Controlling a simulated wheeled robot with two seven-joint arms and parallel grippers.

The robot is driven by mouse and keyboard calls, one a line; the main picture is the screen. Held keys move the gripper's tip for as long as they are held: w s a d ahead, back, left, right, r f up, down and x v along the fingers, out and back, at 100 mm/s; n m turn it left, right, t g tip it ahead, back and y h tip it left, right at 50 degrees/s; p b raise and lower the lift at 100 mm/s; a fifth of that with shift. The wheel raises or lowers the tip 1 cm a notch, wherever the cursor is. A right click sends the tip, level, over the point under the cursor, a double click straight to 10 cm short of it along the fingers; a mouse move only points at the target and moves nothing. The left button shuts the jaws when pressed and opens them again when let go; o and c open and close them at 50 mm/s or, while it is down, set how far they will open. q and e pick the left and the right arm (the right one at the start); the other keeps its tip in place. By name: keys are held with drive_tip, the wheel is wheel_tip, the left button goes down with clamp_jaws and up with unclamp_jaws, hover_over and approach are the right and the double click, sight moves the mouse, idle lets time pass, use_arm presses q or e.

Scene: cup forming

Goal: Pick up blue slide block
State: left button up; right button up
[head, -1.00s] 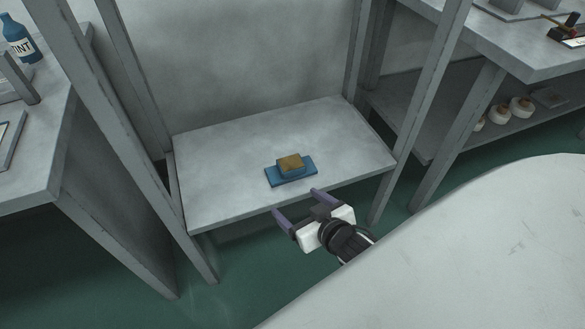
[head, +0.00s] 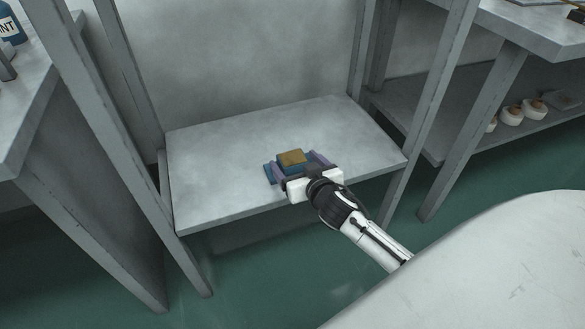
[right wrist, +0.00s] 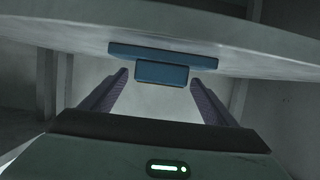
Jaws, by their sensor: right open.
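The blue slide block (head: 291,158) lies on the low grey shelf, with a tan-brown top and a wider blue base plate (head: 268,171) under it. My right gripper (head: 298,167) reaches in from the shelf's front edge, open, with its purple fingers on either side of the block. In the right wrist view the blue block (right wrist: 162,73) shows between the fingertips, with a gap on each side, and nothing is held. The tan top is out of sight there. The gripper's body hides part of the base plate in the head view. My left gripper is not in view.
The shelf (head: 220,180) is otherwise bare around the block. Grey posts (head: 425,115) stand at its sides. A table with a blue bottle (head: 10,28) is at the left. Small white-and-tan items (head: 511,115) sit on a lower shelf at the right.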

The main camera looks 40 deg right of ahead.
drive_tip(key=x, duration=0.2)
drive_tip(key=shift+w+f+b, duration=0.15)
drive_tip(key=shift+w+b, duration=0.15)
drive_tip(key=c, duration=2)
drive_tip(key=shift+w+r, duration=0.15)
drive_tip(key=shift+r, duration=0.2)
clamp_jaws()
